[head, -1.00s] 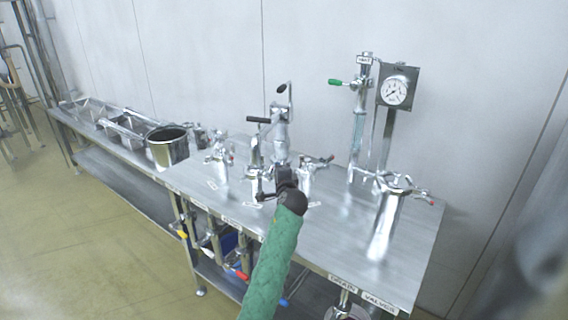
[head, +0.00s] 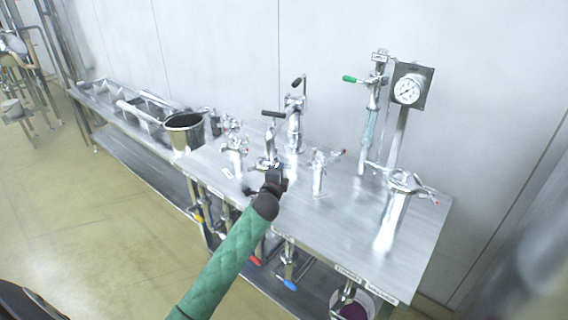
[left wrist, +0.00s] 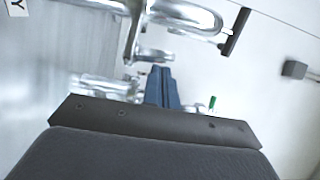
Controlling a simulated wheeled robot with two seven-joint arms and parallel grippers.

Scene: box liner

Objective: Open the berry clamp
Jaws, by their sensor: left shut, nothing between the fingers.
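Several steel fittings stand on the steel table. A fitting with a black bar handle (head: 273,114) stands near the middle, and a taller post with a black-tipped lever (head: 293,125) is just right of it. I cannot read which one is the berry clamp. A label ending in "Y" (left wrist: 17,7) shows in the left wrist view. My left gripper (head: 279,177), on the green-sleeved arm, is in front of the black-handled fitting. Its blue fingers (left wrist: 162,88) are shut and empty, close to a chrome fitting (left wrist: 185,14) with a black handle (left wrist: 235,32). Contact cannot be told. My right gripper is out of view.
A short valve fitting (head: 319,172) stands right of the gripper. Further right are a steel cylinder (head: 392,220) and a post with a gauge (head: 408,90). A dark-mouthed pot (head: 186,132) stands to the left. Coloured valve handles hang below the table's front edge.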

